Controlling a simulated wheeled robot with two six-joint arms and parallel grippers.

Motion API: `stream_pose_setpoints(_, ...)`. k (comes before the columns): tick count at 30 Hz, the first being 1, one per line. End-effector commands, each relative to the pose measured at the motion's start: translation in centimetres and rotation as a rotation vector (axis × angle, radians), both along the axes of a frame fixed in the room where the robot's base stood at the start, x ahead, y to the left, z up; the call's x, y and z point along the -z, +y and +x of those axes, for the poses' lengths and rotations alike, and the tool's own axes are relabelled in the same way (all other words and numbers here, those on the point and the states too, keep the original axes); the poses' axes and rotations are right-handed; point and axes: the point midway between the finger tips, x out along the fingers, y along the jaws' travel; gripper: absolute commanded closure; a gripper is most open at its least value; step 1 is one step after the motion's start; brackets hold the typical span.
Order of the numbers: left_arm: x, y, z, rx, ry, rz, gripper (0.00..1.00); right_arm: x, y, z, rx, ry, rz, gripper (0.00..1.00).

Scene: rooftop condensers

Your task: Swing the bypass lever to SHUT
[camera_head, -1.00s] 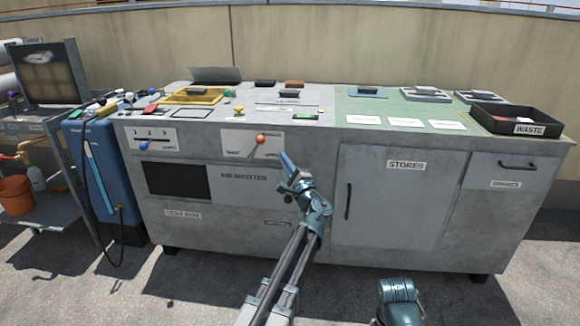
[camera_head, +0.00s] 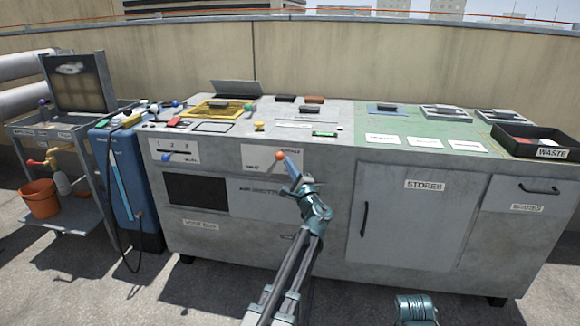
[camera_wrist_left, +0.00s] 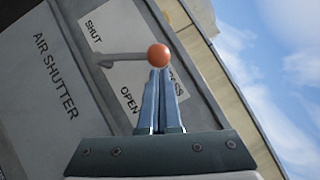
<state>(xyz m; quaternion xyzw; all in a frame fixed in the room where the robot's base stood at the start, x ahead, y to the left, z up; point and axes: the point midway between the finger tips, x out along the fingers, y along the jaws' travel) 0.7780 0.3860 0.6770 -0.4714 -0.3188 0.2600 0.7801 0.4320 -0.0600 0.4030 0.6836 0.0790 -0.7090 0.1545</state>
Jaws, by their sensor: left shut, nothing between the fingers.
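The bypass lever has an orange ball knob (camera_head: 280,156) and sits on a white plate (camera_head: 259,152) on the grey cabinet front. In the left wrist view the grey lever arm (camera_wrist_left: 125,57) runs from its pivot to the orange ball (camera_wrist_left: 158,54). SHUT and OPEN are printed on the plate on either side of the lever, which points roughly between them. My left gripper (camera_head: 291,163) is shut and empty, its tips right by the ball. In the wrist view its fingertips (camera_wrist_left: 160,74) overlap the ball's edge; contact cannot be told.
The air shutter panel (camera_head: 257,191) is below the plate. Another lever with a blue knob (camera_head: 166,157) is at its left. The counter above holds a yellow tray (camera_head: 200,109), a yellow knob (camera_head: 259,126) and a black waste bin (camera_head: 520,148). Space before the cabinet looks free.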

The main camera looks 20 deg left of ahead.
Motion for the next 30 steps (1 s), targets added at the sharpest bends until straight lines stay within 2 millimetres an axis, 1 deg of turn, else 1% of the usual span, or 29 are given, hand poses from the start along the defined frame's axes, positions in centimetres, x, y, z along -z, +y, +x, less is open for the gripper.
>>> stream_pose_setpoints(3, -0.6, 0.2, -0.1, 0.0, -0.007, -0.029, 1.0, -0.9, 0.0, 0.0, -0.001, 0.0, 0.0, 0.5)
stream_pose_setpoints(8, -0.6, 0.4, -0.1, 0.0, -0.014, -0.054, 1.0, -1.3, 0.0, 0.0, -0.002, 0.0, 0.0, 0.5)
stream_pose_setpoints(14, -1.4, 0.7, -0.2, -0.001, -0.027, -0.111, 1.0, -2.7, 0.0, 0.0, -0.004, 0.0, 0.0, 0.5)
stream_pose_setpoints(17, -2.0, 1.1, -0.3, -0.001, -0.041, -0.164, 1.0, -4.0, 0.0, 0.0, -0.007, 0.002, 0.0, 0.5)
stream_pose_setpoints(20, -2.8, 1.7, -0.4, -0.001, -0.059, -0.238, 1.0, -5.8, 0.0, 0.0, -0.01, 0.002, 0.0, 0.5)
stream_pose_setpoints(24, -3.7, 2.7, -0.7, -0.001, -0.091, -0.368, 1.0, -8.4, 0.0, 0.0, -0.016, 0.003, 0.0, 0.5)
stream_pose_setpoints(30, -4.4, 4.4, -1.1, -0.002, -0.138, -0.552, 1.0, -11.5, -0.1, 0.0, -0.012, 0.002, -0.003, 0.5)
